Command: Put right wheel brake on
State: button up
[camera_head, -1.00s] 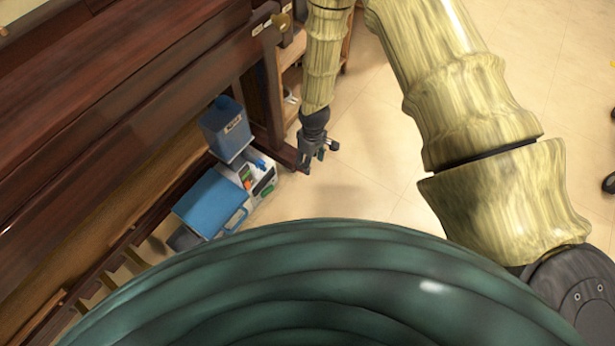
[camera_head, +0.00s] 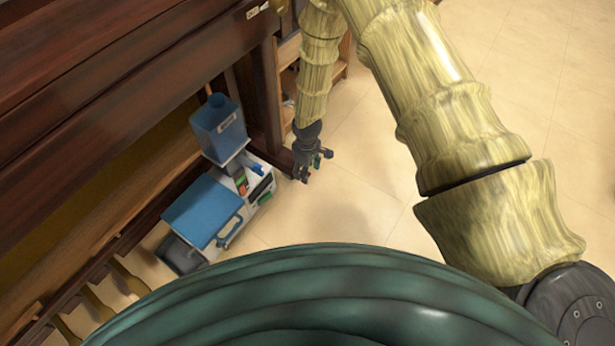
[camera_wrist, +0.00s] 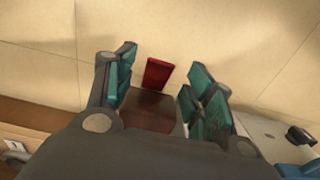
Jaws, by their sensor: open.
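In the wrist view a small red flat piece (camera_wrist: 157,73) sits at the end of a dark brown wooden foot (camera_wrist: 150,111); it looks like the wheel brake. My gripper (camera_wrist: 157,84) is open, its teal-padded fingers on either side of the foot and the red piece. I cannot tell whether they touch. No wheel shows clearly. In the head view my gripper (camera_head: 312,170) is low by the end of the piano's front leg, near the floor. The red piece is not clear there.
The dark brown piano (camera_head: 110,90) fills the left. Beneath it, beside my gripper, stand a blue container (camera_head: 218,127), a white tray (camera_head: 262,188) and a blue-lidded box (camera_head: 203,211). The tiled floor (camera_head: 370,180) to the right is clear.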

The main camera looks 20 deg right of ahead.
jog(key=shift+f+b, duration=0.5)
jog(key=shift+f, duration=1.1)
jog(key=shift+c, duration=0.4)
jog(key=c, duration=0.9)
